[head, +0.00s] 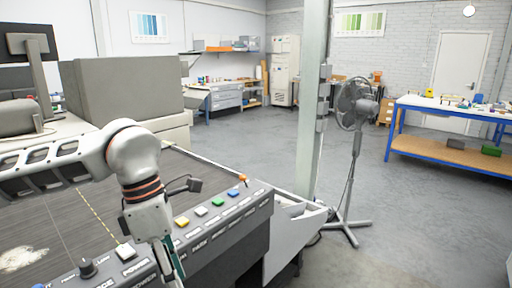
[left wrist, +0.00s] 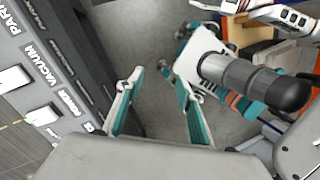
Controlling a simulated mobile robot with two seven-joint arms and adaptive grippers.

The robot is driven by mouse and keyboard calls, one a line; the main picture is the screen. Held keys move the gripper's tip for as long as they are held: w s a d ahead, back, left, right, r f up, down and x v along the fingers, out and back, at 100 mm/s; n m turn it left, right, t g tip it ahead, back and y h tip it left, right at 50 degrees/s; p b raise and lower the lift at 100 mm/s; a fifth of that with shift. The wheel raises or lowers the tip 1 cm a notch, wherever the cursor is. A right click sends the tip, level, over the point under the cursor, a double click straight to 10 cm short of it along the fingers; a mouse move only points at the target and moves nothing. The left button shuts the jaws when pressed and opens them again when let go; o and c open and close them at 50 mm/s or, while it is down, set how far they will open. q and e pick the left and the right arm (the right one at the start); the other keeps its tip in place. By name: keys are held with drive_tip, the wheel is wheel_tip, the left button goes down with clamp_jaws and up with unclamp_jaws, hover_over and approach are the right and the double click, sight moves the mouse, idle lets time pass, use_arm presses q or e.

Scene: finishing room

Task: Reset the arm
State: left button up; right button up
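My left gripper (head: 178,272) hangs fingers-down beside the front of the machine's control panel, cut off by the lower edge of the head view. In the left wrist view its two teal-lined fingers (left wrist: 160,108) stand apart with only floor between them, so it is open and empty. My left arm comes in from the left over the machine bed. My right arm is outside the head view. In the left wrist view, part of it shows at the upper right, and its gripper (left wrist: 174,52) appears small with teal fingers apart.
The control panel (head: 259,217) carries yellow, white, green and blue buttons, an orange-tipped switch and a black knob (head: 87,268). The grey machine bed (head: 60,225) lies behind it. A post (head: 313,110) and a fan (head: 354,105) stand to the right. Open floor (head: 410,215) lies beyond.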

use_arm(q)
drive_tip(key=s+d+f+g+h, duration=0.35)
drive_tip(key=s+d, duration=0.25)
drive_tip(key=d, duration=0.5)
drive_tip(key=s+d+r+n+h, duration=0.2)
drive_tip(key=d+r+n+h, duration=0.55)
drive_tip(key=d+h, duration=0.55)
drive_tip(key=w+a+f+n+t+h, duration=0.25)
drive_tip(key=w+a+n+t, duration=0.25)
drive_tip(key=w+n+t, duration=0.65)
drive_tip(key=w+a+f+n+t+y, duration=0.2)
drive_tip(key=a+f+n+t+y, duration=0.75)
drive_tip(key=n, duration=0.55)
drive_tip(key=s+a+f+n+y, duration=0.2)
drive_tip(key=a+f+n+y, duration=0.15)
drive_tip(key=f, duration=0.45)
drive_tip(key=s+a+f+n+y, duration=0.1)
drive_tip(key=a+f+n+y, duration=0.2)
drive_tip(key=f, duration=0.6)
drive_tip(key=s+a+f+n+g+y, duration=0.1)
drive_tip(key=s+a+f+n+g, duration=0.1)
drive_tip(key=s+a+f, duration=0.2)
drive_tip(key=s+a+f+n+g+y, duration=0.2)
drive_tip(key=s+a+f+n+g, duration=0.1)
drive_tip(key=s+f, duration=0.6)
wheel_tip(320, 180, down, 2)
drive_tip(key=shift+a+f, duration=0.15)
drive_tip(key=shift+a, duration=0.3)
